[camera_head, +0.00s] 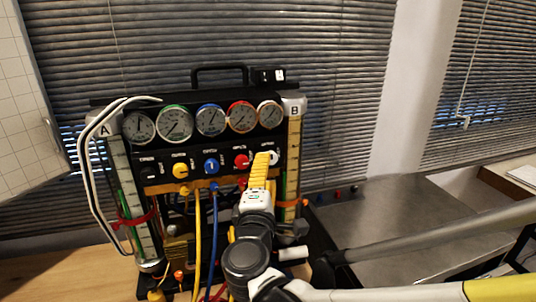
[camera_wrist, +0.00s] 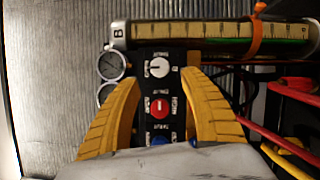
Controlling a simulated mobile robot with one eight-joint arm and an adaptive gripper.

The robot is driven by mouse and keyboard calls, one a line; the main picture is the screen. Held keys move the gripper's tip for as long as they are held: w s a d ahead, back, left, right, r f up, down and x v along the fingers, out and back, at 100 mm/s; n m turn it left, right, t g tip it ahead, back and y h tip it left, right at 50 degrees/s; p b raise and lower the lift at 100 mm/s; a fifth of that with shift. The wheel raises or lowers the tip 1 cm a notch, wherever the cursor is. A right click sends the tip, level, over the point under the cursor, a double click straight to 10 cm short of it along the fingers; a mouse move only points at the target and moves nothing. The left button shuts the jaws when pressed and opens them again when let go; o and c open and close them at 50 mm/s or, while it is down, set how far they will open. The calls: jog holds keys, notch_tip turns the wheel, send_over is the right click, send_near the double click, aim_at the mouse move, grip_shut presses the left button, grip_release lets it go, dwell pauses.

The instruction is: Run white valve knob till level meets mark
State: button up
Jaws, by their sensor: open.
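The white valve knob (camera_wrist: 157,68) is on the black panel in the wrist view, and its edge shows beside the fingertips in the head view (camera_head: 274,157). My gripper (camera_wrist: 157,80) is open, its yellow fingers spread on either side of the knob's line, with no visible contact. In the head view my gripper (camera_head: 262,160) reaches the panel's right end. Tube B (camera_wrist: 190,32) lies across the top of the wrist view, with green inside toward the right and an orange band (camera_wrist: 257,36) around it. I cannot tell exactly where the green ends.
A red knob (camera_wrist: 159,107) sits beside the white one; blue (camera_head: 211,166) and yellow (camera_head: 180,170) knobs are further left. Several dial gauges (camera_head: 210,119) line the rig's top. Tube A (camera_head: 133,190) stands left with a red band. Yellow and blue hoses (camera_head: 214,240) hang in front.

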jog(key=s, duration=0.5)
jog(key=shift+a+f, duration=0.2)
jog(key=shift+a, duration=0.05)
dwell(7.2)
